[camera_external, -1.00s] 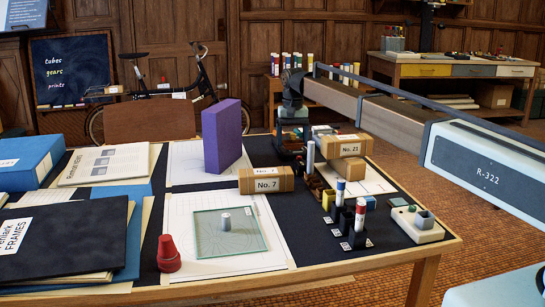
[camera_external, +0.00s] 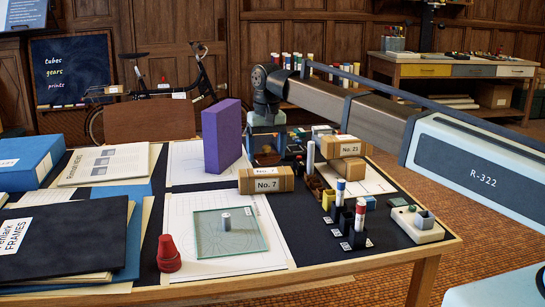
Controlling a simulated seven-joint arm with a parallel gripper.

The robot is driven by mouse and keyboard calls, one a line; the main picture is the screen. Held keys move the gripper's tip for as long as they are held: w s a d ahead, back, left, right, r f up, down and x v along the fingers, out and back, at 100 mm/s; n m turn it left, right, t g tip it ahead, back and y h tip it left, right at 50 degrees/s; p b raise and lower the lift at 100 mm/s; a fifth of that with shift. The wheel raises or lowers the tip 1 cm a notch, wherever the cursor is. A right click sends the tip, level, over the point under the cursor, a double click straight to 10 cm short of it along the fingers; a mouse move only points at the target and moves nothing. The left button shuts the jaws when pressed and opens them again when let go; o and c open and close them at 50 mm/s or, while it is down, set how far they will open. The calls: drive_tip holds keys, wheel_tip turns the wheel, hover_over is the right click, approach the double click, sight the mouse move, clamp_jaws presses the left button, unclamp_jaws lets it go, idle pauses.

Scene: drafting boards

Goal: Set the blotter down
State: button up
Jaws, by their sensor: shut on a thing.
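My gripper (camera_external: 267,150) is at the far side of the dark table, just right of the purple upright block and behind the cardboard box marked No. 7. It points down and is shut on the blotter. The blotter is small and dark at this distance, and I cannot make out its shape between the fingers. I cannot tell whether it touches the surface below.
The purple block (camera_external: 222,136) stands close left of my gripper. The No. 7 box (camera_external: 266,180) is in front, and stacked cardboard boxes (camera_external: 345,147) are to the right. A glass plate (camera_external: 205,243) bearing a grey cylinder lies nearer. Tubes stand in holders (camera_external: 357,238) at right.

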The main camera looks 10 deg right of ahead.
drive_tip(key=m, duration=0.1)
hover_over(293, 214)
drive_tip(key=shift+s+f+m, duration=0.1)
drive_tip(key=shift+f+m, duration=0.7)
drive_tip(key=shift+f, duration=4.6)
drive_tip(key=shift+f, duration=0.15)
drive_tip(key=o, duration=0.9)
drive_tip(key=shift+o, duration=0.2)
wheel_tip(293, 214, up, 12)
